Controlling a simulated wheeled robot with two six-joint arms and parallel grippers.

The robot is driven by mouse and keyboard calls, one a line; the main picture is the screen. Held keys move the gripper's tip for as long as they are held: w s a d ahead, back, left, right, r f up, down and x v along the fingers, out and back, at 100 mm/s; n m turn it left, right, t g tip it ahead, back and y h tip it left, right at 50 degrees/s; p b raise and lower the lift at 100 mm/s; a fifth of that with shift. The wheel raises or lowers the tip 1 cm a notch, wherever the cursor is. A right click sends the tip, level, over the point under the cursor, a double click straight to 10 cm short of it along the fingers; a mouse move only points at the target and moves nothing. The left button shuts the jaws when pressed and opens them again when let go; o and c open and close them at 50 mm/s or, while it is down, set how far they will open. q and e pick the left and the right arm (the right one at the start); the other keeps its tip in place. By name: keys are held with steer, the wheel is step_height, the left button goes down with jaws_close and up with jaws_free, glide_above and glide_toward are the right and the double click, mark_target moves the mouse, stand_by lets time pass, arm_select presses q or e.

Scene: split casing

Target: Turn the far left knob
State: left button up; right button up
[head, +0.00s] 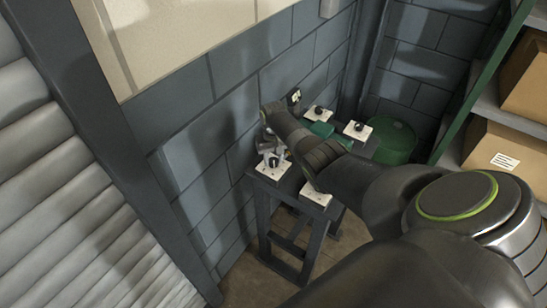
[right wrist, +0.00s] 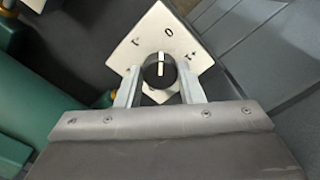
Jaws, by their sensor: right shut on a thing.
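A white plate (head: 270,171) with a black knob (head: 272,161) sits at the left corner of a small dark table. My right gripper (head: 267,149) is over it, pointing down. In the right wrist view, its two fingers stand on either side of the black knob (right wrist: 159,71) and are shut on it. The knob's white pointer line is close to the 0 mark on its white plate (right wrist: 150,37). Other plates with knobs are at the back (head: 318,112), at the right (head: 357,130) and at the front (head: 315,194), the last partly hidden by my arm. My left gripper is out of view.
The dark table (head: 263,186) stands by a grey block wall (head: 225,105). A green object (head: 321,130) lies on it, partly behind my right arm. A green drum (head: 394,139) stands behind. Shelves with cardboard boxes (head: 492,148) are at the right.

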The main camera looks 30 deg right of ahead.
steer(key=n, duration=0.4)
steer(key=shift+n, duration=0.3)
steer(key=n, duration=0.3)
steer(key=shift+n, duration=0.4)
steer(key=n, duration=0.4)
steer(key=n+b, duration=0.1)
steer(key=n, duration=0.7)
steer(key=shift+n, duration=0.3)
steer(key=n, duration=0.4)
steer(key=shift+n+b, duration=0.3)
steer(key=shift+b, duration=0.1)
steer(key=n, duration=0.4)
steer(key=shift+b, duration=0.35)
steer(key=shift+n, duration=2.1)
